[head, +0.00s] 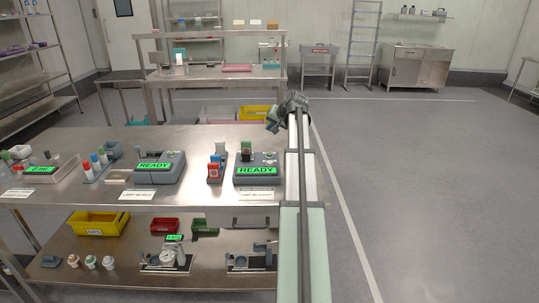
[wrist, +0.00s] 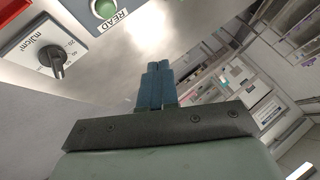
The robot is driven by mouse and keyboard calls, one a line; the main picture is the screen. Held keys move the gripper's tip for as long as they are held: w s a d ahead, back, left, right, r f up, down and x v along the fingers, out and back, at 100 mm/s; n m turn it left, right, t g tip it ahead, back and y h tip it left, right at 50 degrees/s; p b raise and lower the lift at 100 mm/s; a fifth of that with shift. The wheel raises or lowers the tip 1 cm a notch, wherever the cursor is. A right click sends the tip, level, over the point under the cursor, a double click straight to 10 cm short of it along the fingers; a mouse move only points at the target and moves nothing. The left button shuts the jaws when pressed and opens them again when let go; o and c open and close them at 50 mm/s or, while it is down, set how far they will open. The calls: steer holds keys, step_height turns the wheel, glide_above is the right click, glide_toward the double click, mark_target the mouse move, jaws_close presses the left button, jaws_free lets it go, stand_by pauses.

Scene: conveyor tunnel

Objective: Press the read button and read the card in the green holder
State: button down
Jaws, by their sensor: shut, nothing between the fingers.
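My gripper (head: 272,124) is at the end of my arm, above the back right corner of the bench. In the wrist view its blue fingers (wrist: 156,82) are together and empty. A round green button (wrist: 105,9) with a READ label (wrist: 108,21) shows at the top left of the wrist view, apart from the fingers and partly cut off. In the head view a small green holder (head: 246,145) stands behind a grey reader with a lit READY screen (head: 257,171). Whether it holds a card is too small to tell.
A dial marked mJ/cm² (wrist: 57,62) is left of the button in the wrist view. Red holders (head: 214,166) stand left of the reader. Another READY unit (head: 155,167) is further left. Open floor (head: 430,190) lies right of the bench.

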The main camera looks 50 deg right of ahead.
mark_target(271, 154)
steer(key=shift+f, duration=0.1)
stand_by(0.3)
steer(key=shift+f, duration=4.3)
steer(key=shift+f, duration=0.15)
steer(key=shift+f, duration=0.3)
steer(key=shift+f, duration=0.55)
steer(key=shift+r, duration=1)
steer(key=shift+r, duration=2.5)
